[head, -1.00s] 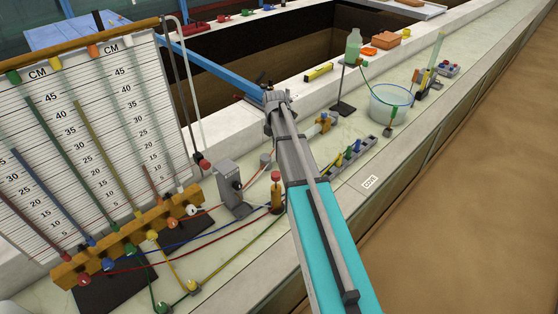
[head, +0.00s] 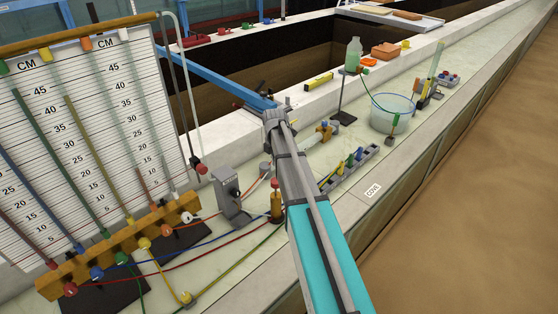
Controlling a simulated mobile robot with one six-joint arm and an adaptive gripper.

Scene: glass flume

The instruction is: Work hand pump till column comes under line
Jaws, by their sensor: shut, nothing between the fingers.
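The hand pump, a brass-yellow cylinder with a red knob (head: 277,203), stands upright on the pale bench just left of my arm. Thin hoses run from near it toward the manometer board. The white board (head: 130,120) on the left has CM scales and several slanted coloured columns; the green column (head: 55,155) and the olive column (head: 85,140) reach high on it. I cannot make out a separate marked line. My gripper (head: 262,98) is small and dark at the far end of my arm, shut and empty, beyond the pump and apart from it, near the blue beam.
A grey box with a dial (head: 228,192) stands left of the pump. A grey valve rack (head: 348,168) lies right of my arm. A blue beam (head: 215,75) crosses the flume. A clear tub (head: 390,113) and a green bottle (head: 353,54) stand farther right.

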